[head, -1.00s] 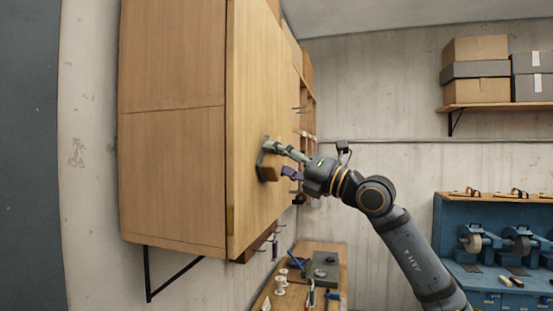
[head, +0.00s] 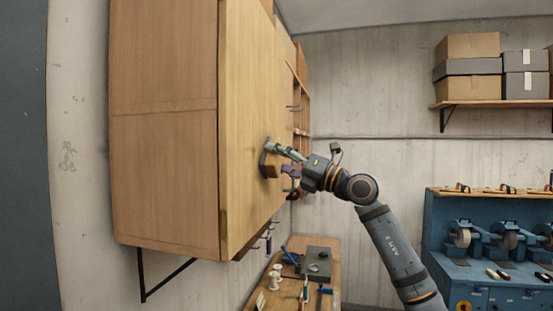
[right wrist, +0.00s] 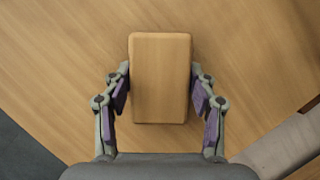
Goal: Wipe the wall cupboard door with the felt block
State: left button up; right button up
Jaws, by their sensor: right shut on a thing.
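The wall cupboard door (head: 248,110) is a pale wooden panel facing right in the head view. It fills most of the right wrist view (right wrist: 60,60). My right gripper (head: 278,160) is at the door's lower middle part, its two fingers shut on the felt block (head: 270,170). In the right wrist view the felt block (right wrist: 160,78) is a tan, rounded rectangle between the purple finger pads. It is against or very close to the door; the contact face is hidden. My left gripper is not in view.
Below the cupboard is a wooden bench (head: 290,255) with spools and tools. A blue machine bench (head: 470,270) stands at the right. A shelf (head: 490,104) with boxes hangs on the back wall. A bracket (head: 145,280) is under the cupboard.

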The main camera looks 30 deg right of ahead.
aim_at(277, 160)
jog(key=shift+w+d, duration=0.2)
jog(key=shift+s+a+f+b, duration=0.15)
jog(key=shift+s+a+b, duration=0.2)
jog(key=shift+s+a, duration=0.9)
jog(key=shift+a, duration=0.2)
jog(key=shift+s+a+b, duration=0.45)
jog(key=shift+s+a, duration=0.1)
jog(key=shift+a, duration=0.1)
jog(key=shift+s+a, duration=0.6)
jog(key=shift+a, duration=0.1)
jog(key=shift+s+a+b, duration=0.5)
jog(key=shift+s+a, duration=0.05)
jog(key=shift+a, duration=0.1)
jog(key=shift+s+a, duration=0.6)
jog(key=shift+a, duration=0.1)
jog(key=shift+d, duration=0.1)
